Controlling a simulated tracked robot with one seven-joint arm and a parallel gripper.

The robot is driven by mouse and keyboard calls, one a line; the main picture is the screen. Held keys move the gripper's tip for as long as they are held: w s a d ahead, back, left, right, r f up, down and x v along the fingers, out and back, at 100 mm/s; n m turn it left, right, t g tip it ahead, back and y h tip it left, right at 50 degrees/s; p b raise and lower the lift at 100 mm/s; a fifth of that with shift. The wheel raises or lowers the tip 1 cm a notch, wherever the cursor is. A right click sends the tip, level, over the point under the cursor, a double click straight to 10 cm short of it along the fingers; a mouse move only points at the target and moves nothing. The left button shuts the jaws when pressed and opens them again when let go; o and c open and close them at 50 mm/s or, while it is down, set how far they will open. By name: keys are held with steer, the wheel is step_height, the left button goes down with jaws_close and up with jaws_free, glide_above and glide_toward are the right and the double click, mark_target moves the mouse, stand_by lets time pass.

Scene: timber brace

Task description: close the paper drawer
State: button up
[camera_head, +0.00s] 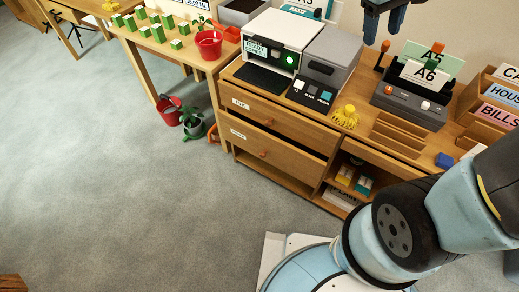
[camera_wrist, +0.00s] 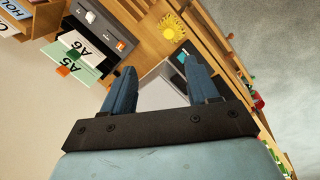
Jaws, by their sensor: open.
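The desk holds two stacked wooden drawers in the head view. The lower drawer (camera_head: 268,152) stands partly out, with a dark gap showing above its front. It has an orange knob and a white label too small to read surely, so I cannot confirm it is the paper drawer. The upper drawer (camera_head: 280,122) looks shut and also has an orange knob. My gripper (camera_head: 382,32) is at the top edge of the head view, above the desk's back and far from the drawers. In the wrist view my gripper (camera_wrist: 160,66) is open and empty.
A white printer (camera_head: 280,45) and a grey machine (camera_head: 335,60) stand on the desk. Red bucket (camera_head: 168,110) and watering can (camera_head: 193,124) stand on the floor to the left. The carpet before the drawers is clear.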

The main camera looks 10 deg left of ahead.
steer(key=w+a+f+n+h, duration=0.2)
steer(key=w+a+f+n, duration=0.1)
steer(key=a+f, duration=0.3)
steer(key=w+a+f+n+h, duration=0.2)
steer(key=w+a+f, duration=0.2)
steer(key=a+f, duration=0.2)
steer(key=n+t+h, duration=0.2)
steer(key=n+h, duration=0.2)
steer(key=n, duration=0.2)
glide_above(261, 156)
steer(key=w+d, duration=0.3)
steer(key=d, duration=0.1)
step_height(261, 156, down, 16)
steer(key=s+a+f+n+t+y, duration=0.1)
steer(key=s+a+f+n+t, duration=0.35)
steer(key=f, duration=0.85)
steer(key=s+a+f+n+t+y, duration=0.1)
steer(key=s+f+n+t, duration=0.5)
steer(key=f, duration=0.6)
steer(key=s+a+f+n+t+y, duration=0.3)
steer(key=f+n, duration=0.4)
steer(key=f, duration=0.6)
steer(key=shift+m+h, duration=0.25)
steer(key=shift+h, duration=0.45)
steer(key=x, duration=1.2)
steer(key=shift+w+d+r, duration=0.1)
steer(key=shift+w+d, duration=0.1)
steer(key=shift+w, duration=0.05)
steer(key=shift+c, duration=0.2)
jaws_close()
